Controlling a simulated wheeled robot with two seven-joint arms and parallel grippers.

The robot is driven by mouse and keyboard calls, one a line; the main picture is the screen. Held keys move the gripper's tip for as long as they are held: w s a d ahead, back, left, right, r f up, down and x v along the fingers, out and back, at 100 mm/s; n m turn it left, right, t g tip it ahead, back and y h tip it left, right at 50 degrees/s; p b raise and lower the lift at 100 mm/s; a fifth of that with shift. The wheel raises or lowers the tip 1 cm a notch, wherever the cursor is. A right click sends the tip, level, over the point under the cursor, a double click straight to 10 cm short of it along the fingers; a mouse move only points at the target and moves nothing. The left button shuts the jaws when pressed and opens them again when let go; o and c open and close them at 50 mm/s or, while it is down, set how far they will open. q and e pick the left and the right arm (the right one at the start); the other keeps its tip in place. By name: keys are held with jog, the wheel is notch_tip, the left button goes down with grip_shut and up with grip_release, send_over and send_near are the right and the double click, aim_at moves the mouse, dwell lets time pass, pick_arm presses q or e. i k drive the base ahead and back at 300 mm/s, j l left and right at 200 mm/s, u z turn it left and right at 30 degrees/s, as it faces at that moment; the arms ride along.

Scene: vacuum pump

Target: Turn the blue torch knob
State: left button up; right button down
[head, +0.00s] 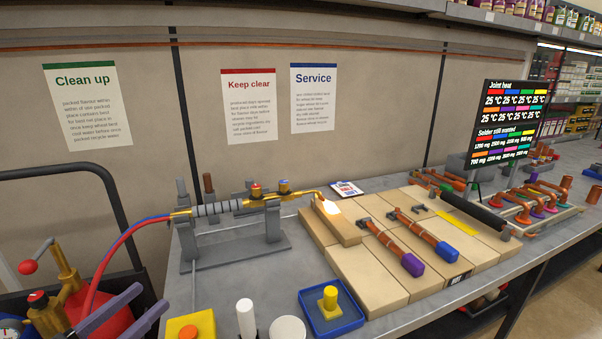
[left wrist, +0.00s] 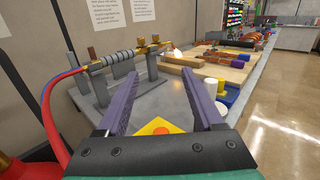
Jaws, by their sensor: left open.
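The torch (head: 222,208) lies across a grey stand (head: 236,245), with a ribbed grey handle and a brass neck bending right to a bright glowing tip (head: 330,208). Two knobs sit on its brass part: a red knob (head: 256,189) and, to its right, the blue knob (head: 284,185). In the left wrist view the torch (left wrist: 120,58) is beyond the fingers; its knobs are too small there to tell apart clearly. My left gripper (head: 155,296), with purple fingers, is open and empty, in front of and lower left of the stand. It also shows in the left wrist view (left wrist: 163,74).
Red and blue hoses (head: 118,248) run from the torch down to the left. A yellow block (head: 190,327), a white cylinder (head: 246,318) and a blue tray (head: 333,325) stand at the bench front. Pale bricks (head: 365,285) bearing copper pipes lie right of the stand.

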aim_at(283, 184)
jog(key=i+l, duration=0.2)
jog(key=i, duration=0.15)
jog(key=i+l, duration=0.2)
jog(key=i, duration=0.2)
jog(key=i+l, duration=0.2)
jog(key=i, duration=0.15)
